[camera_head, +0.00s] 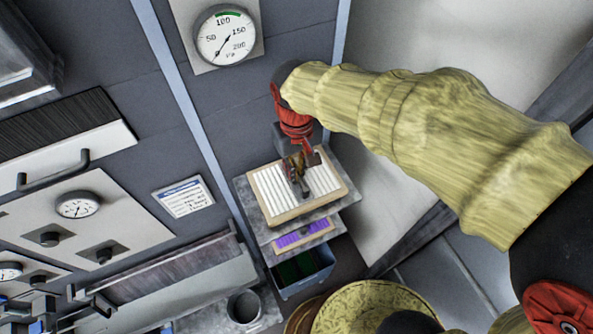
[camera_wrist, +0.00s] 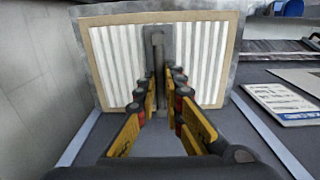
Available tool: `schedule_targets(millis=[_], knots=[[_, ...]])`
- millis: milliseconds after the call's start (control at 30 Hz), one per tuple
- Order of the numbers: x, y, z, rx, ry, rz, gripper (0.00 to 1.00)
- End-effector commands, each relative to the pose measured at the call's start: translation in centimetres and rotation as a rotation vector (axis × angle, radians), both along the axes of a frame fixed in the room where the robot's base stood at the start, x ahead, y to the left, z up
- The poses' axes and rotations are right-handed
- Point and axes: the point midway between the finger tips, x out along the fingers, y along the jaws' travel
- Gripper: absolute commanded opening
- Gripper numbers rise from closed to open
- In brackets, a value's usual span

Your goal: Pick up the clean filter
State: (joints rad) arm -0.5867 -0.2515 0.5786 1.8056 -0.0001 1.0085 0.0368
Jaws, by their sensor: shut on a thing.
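The clean filter (camera_head: 275,203) is a flat panel with white pleats and a tan frame. It lies on the grey top shelf (camera_head: 243,205) of a small rack, or just over it; I cannot tell whether there is a gap. In the wrist view the filter (camera_wrist: 108,60) fills the upper middle, with a grey upright grip bar (camera_wrist: 157,38) at its centre. My gripper (camera_head: 302,178) is over the filter's middle. In the wrist view my gripper (camera_wrist: 161,80) has its fingers on both sides of the bar, shut on it. The fingers hide part of the pleats.
Below, a lower shelf holds a purple pleated piece (camera_head: 303,236), with a blue-grey bin (camera_head: 305,275) under it. A wall with a pressure gauge (camera_head: 225,36) stands behind. A label card (camera_head: 184,197) is on the panel to the left. A pale wall is at right.

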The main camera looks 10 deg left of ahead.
Motion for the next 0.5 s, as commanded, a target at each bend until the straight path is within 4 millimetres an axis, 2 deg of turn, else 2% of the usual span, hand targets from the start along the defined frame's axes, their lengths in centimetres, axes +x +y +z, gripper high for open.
schedule_targets(millis=[33, 133, 500], knots=[[0.1, 0.0, 1.5, 0.001, -0.002, 0.0, 0.0], [0.0, 0.0, 2.8, 0.001, -0.002, 0.0, 0.0], [0.0, 0.0, 2.9, 0.0, 0.0, 0.0, 0.0]])
